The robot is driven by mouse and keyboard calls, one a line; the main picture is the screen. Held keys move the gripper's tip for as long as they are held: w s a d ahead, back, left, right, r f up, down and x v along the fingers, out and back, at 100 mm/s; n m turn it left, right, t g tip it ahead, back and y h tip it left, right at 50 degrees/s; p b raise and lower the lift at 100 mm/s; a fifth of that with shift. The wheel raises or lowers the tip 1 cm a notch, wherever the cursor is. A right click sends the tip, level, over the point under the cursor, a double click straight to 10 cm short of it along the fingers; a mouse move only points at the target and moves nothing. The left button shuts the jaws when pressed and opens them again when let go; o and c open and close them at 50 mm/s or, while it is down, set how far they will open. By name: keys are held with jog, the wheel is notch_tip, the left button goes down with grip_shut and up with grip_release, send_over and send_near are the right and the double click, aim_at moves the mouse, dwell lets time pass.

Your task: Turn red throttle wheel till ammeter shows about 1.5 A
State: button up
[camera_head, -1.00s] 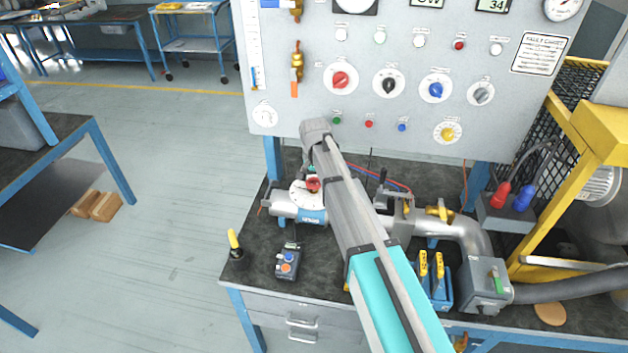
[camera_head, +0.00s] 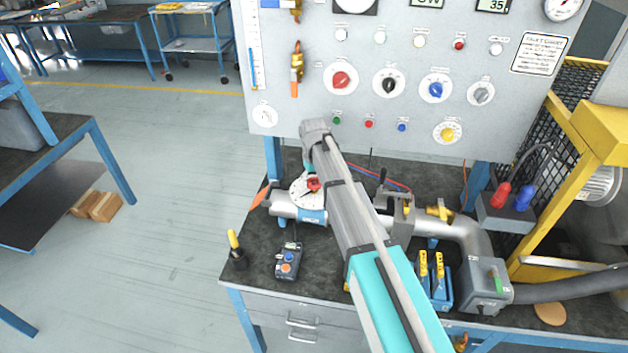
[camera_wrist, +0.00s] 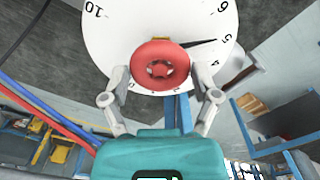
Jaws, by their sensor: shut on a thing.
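The red throttle wheel (camera_wrist: 160,57) sits on a white round dial (camera_wrist: 118,27) with black numbers. A black pointer on the dial lies near the 5. My gripper (camera_wrist: 160,76) has a grey finger on either side of the wheel and is shut on it. In the head view the wheel (camera_head: 313,184) and its dial (camera_head: 300,197) show at the left end of the metal pipe, partly behind my arm. The ammeter cannot be made out for sure; the meters along the panel's top edge are cut off.
The grey panel (camera_head: 300,120) with knobs and lamps stands behind the bench. A digital display (camera_head: 494,5) reads 35. An orange streamer (camera_head: 259,197) sticks out left from the pipe end.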

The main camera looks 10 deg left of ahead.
jog(key=shift+n, duration=0.3)
jog(key=o, duration=1)
jog(key=shift+c, duration=0.2)
jog(key=shift+m, duration=0.5)
